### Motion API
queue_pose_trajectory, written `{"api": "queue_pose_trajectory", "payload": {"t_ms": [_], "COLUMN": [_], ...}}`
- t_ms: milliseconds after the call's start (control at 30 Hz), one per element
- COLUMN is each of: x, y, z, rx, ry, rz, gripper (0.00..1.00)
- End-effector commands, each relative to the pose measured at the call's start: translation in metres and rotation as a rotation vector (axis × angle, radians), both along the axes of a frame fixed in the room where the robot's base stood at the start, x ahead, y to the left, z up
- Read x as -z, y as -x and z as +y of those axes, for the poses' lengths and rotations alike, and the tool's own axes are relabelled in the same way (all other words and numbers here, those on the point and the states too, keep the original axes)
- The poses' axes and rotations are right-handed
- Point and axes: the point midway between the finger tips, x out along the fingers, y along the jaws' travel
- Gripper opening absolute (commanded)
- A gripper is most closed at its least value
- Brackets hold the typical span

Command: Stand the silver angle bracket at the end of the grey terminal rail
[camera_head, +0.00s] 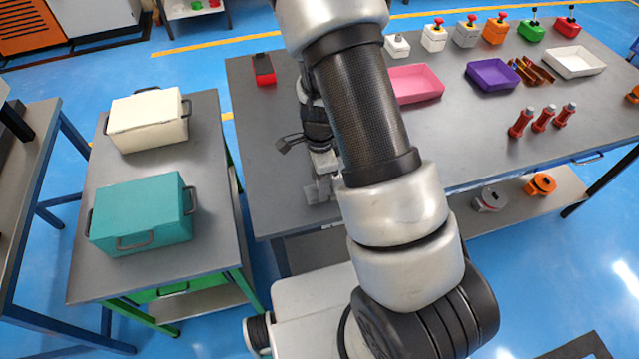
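My gripper (322,165) points down over the left part of the large grey table, partly hidden behind my arm. Its fingers are too small and too covered to tell open from shut. Small silver-grey pieces (312,194) show right at and below the fingertips, near the table's front edge. I cannot tell which of them, if any, is the angle bracket or the terminal rail, or whether one is gripped. My arm hides the table to the right of the gripper.
The large table (265,150) also bears a red-and-black device (264,69), a pink tray (416,84), a purple tray (493,75), a white tray (574,62), red cylinders (542,119) and several button boxes (434,38). A side table holds cream (148,120) and teal (141,214) boxes.

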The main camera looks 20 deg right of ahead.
Motion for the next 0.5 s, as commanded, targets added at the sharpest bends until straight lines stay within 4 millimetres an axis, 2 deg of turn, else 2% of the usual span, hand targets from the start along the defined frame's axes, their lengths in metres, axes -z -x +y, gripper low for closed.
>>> {"api": "queue_pose_trajectory", "payload": {"t_ms": [33, 100, 433, 467, 500], "x": [0.0081, 0.0116, 0.0158, 0.0147, 0.0142], "y": [0.0006, 0.0002, 0.0, 0.0, 0.0001], "z": [-0.0003, 0.0, 0.0001, 0.0002, 0.0002], "rx": [0.001, 0.0, -0.001, -0.001, -0.001], "ry": [0.0, 0.0, 0.0, 0.0, 0.0], "rz": [0.002, 0.001, 0.0, 0.0, 0.0], "gripper": [0.22, 0.22, 0.22, 0.5, 0.57]}}
